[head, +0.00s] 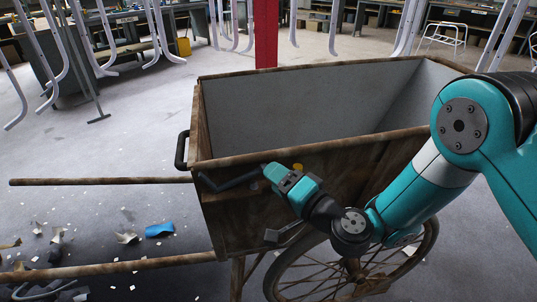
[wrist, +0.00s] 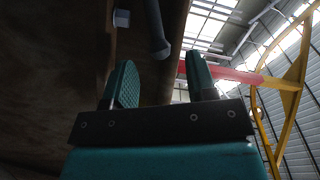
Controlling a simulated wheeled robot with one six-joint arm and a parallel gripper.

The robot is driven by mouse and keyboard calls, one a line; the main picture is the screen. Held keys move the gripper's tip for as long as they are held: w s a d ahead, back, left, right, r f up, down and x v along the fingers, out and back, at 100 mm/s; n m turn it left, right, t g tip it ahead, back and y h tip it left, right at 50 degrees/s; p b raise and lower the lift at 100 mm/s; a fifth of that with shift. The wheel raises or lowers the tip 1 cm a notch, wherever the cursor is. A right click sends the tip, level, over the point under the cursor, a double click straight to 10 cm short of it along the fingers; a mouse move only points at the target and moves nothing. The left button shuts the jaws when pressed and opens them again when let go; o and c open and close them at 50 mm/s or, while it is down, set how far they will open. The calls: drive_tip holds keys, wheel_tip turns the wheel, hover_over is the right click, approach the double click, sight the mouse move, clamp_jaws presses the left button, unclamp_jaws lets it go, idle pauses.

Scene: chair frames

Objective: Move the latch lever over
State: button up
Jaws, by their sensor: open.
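The latch lever (head: 232,184) is a dark bent bar on the near side of a rusty wooden cart. Its right end lies close to my gripper (head: 270,178) in the head view. In the wrist view a dark rod, seemingly the lever (wrist: 155,28), comes down from the top and ends in a rounded tip ahead of the space between my fingers. My gripper (wrist: 162,80) is open, with its two teal fingers apart and nothing between them. I cannot tell from the head view whether a finger touches the lever.
The cart (head: 330,155) has an open, empty box, a spoked wheel (head: 345,275) and two long handles (head: 100,182) reaching left. A small grey block (wrist: 121,18) sits on the cart side left of the rod. Debris and a blue piece (head: 160,230) lie on the floor. Pale chair frames hang behind.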

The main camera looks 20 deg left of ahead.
sight(246, 179)
drive_tip(key=shift+p+x, duration=0.5)
drive_tip(key=shift+x, duration=1.05)
clamp_jaws()
drive_tip(key=shift+d, duration=0.1)
